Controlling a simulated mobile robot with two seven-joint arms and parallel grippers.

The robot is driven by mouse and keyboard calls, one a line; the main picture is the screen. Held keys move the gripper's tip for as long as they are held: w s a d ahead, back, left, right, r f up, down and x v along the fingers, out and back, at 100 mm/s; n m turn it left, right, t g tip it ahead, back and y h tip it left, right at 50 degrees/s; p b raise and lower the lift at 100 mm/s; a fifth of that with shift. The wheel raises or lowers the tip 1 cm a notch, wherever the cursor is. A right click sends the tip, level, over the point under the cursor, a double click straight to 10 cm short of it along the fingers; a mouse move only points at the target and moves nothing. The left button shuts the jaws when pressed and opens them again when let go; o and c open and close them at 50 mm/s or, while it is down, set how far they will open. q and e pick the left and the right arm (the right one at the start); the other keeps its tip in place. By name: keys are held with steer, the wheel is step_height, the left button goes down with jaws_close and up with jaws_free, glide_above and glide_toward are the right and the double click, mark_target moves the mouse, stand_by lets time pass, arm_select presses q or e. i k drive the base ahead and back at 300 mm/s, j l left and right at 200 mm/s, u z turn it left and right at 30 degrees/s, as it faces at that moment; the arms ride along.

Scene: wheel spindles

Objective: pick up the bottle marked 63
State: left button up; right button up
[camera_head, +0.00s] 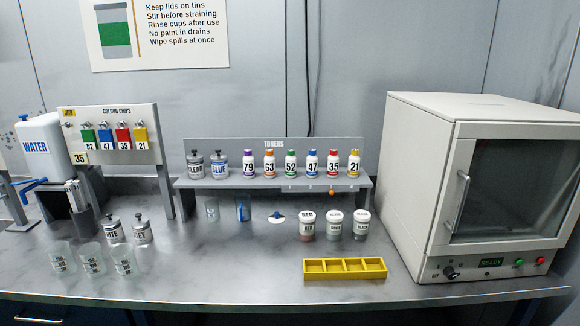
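The bottle marked 63 (269,166) is white with an orange cap and stands upright on the shelf labelled TONERS (350,182). It is in a row of similar bottles. The purple-capped bottle marked 79 (248,167) is on its left and the green-capped bottle marked 52 (291,166) on its right. Nothing hides its front. Neither of my grippers shows in the head view.
Two grey tins (220,166) share the shelf's left end. Three jars (334,226) and a yellow divided tray (345,268) are on the bench at centre right. A large oven (420,180) fills the right. Clear cups (93,259) stand front left. The front middle is free.

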mark_target(269, 161)
steer(key=j+z, duration=0.15)
steer(key=z, duration=0.2)
steer(key=i+j+z, duration=0.1)
steer(key=z, duration=0.3)
steer(key=j+z, duration=0.6)
steer(key=j, duration=0.15)
steer(key=k+j+z, duration=0.2)
steer(key=j, duration=0.65)
steer(key=k+j+z, duration=0.1)
steer(key=j, duration=0.35)
